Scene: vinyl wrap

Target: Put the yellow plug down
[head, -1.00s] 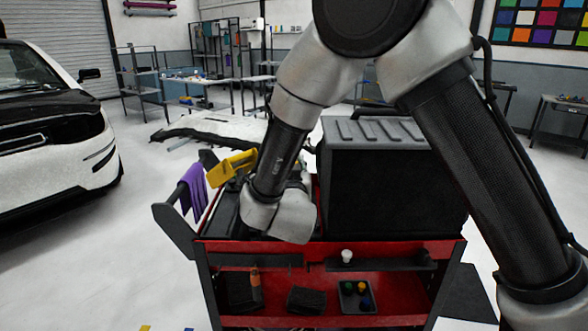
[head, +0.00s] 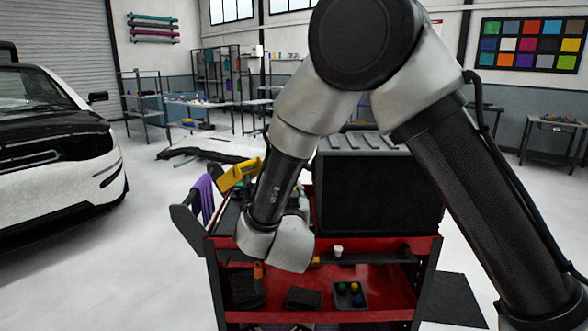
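A small yellow piece (head: 315,261) shows just right of my wrist, at the cart's front; I cannot tell whether it is the yellow plug or whether anything holds it. Another small yellow piece (head: 354,287) is in a dark tray (head: 344,305) on the cart's lower shelf, with a green piece (head: 341,288) and a blue piece (head: 357,301). My arm reaches down over the left part of the red cart (head: 425,245). My gripper's fingers are hidden behind my wrist.
A large black case (head: 375,190) stands on the cart's right side. A white piece (head: 338,251) is at the front edge. A yellow tool (head: 238,173) and purple cloth (head: 203,195) are at the left. A car (head: 55,145) stands left; floor between is clear.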

